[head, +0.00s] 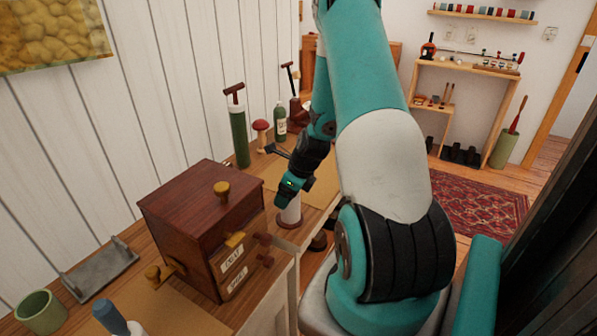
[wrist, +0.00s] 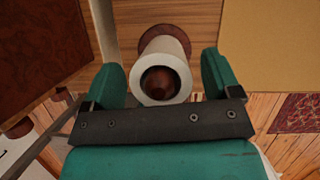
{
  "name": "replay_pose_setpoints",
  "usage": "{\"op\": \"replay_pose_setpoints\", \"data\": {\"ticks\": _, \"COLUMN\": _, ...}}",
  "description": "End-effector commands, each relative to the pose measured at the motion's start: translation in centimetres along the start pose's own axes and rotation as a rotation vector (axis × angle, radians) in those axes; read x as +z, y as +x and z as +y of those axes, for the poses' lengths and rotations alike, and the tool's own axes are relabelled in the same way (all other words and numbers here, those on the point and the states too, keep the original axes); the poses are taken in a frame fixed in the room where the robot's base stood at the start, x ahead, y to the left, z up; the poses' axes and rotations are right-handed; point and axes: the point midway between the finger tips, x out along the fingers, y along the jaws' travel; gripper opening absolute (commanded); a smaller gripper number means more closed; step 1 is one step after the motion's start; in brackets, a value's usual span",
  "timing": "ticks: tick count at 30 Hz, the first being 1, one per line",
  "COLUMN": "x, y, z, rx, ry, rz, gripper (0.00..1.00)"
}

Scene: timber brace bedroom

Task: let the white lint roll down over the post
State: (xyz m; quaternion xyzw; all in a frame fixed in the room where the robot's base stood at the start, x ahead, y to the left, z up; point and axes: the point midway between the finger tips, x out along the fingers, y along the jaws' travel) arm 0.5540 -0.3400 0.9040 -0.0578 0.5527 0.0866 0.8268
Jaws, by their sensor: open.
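The white lint roll (head: 290,212) stands upright near the table's right edge in the head view. In the wrist view the roll (wrist: 168,50) is around the post, whose dark red-brown rounded top (wrist: 160,83) shows inside its hole. A reddish-brown round base (wrist: 166,31) shows at the roll's far end, and the roll appears to sit on it. My gripper (wrist: 160,62) is open, with a teal finger on each side of the roll and visible gaps between. In the head view my gripper (head: 287,200) is right above the roll.
A dark wooden box with drawers (head: 205,225) stands left of the roll, close to my gripper. A green cylinder with a T-handle (head: 239,135), a red mushroom (head: 261,133) and a green bottle (head: 280,120) stand behind. A tan mat (head: 290,172) lies beyond the roll.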

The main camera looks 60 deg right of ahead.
Motion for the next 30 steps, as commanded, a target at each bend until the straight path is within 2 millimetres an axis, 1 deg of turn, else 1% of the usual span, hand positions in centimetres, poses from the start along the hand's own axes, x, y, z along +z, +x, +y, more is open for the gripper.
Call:
{"op": "replay_pose_setpoints", "data": {"ticks": 5, "x": 0.0, "y": -4.0, "z": -0.1, "rx": -0.007, "ry": 0.0, "rz": -0.003, "gripper": 0.83}}
{"op": "replay_pose_setpoints", "data": {"ticks": 12, "x": 0.0, "y": -10.3, "z": -0.1, "rx": -0.007, "ry": 0.0, "rz": -0.002, "gripper": 0.83}}
{"op": "replay_pose_setpoints", "data": {"ticks": 15, "x": 0.0, "y": -12.5, "z": -0.1, "rx": -0.006, "ry": 0.0, "rz": -0.003, "gripper": 0.83}}
{"op": "replay_pose_setpoints", "data": {"ticks": 18, "x": 0.0, "y": -14.1, "z": -0.1, "rx": -0.004, "ry": 0.0, "rz": -0.002, "gripper": 0.83}}
{"op": "replay_pose_setpoints", "data": {"ticks": 21, "x": 0.0, "y": -15.3, "z": -0.1, "rx": -0.003, "ry": 0.001, "rz": -0.001, "gripper": 0.83}}
{"op": "replay_pose_setpoints", "data": {"ticks": 24, "x": 0.0, "y": -15.9, "z": 0.0, "rx": -0.001, "ry": 0.0, "rz": 0.0, "gripper": 0.83}}
{"op": "replay_pose_setpoints", "data": {"ticks": 30, "x": 0.0, "y": -16.1, "z": 0.0, "rx": 0.001, "ry": 0.0, "rz": 0.0, "gripper": 0.83}}
